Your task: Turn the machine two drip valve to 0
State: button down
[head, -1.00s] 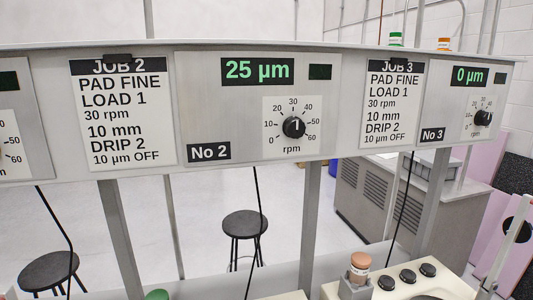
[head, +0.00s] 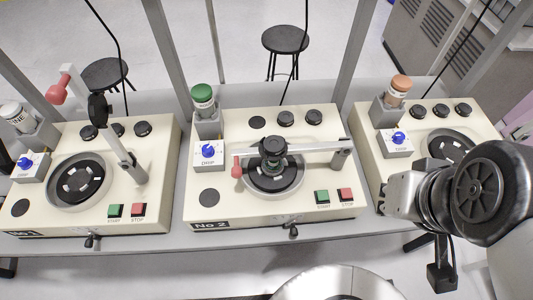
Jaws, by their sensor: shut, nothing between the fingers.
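The machine two drip valve (head: 208,151) is a blue knob on a white box marked DRIP (head: 210,163), at the left back of the No 2 machine (head: 240,213). Its small scale and exact setting are too small to read. A green-capped bottle (head: 203,97) stands in a grey holder just behind it. My gripper (head: 392,194) is at the right, over the front left of the third machine, well apart from the valve. Its jaws are shut and empty, seen partly side-on.
Machine two's arm (head: 310,149) lies across its round plate; machine one's arm (head: 122,150) is raised. Machine three (head: 370,125) has an orange-capped bottle (head: 398,88) and its own blue drip knob (head: 398,138). START (head: 322,197) and STOP (head: 346,195) buttons sit at machine two's front right.

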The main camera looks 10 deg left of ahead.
aim_at(208, 151)
jog(key=u, duration=1.5)
jog(key=i+j+z, duration=0.3)
jog(key=i+j, duration=0.15)
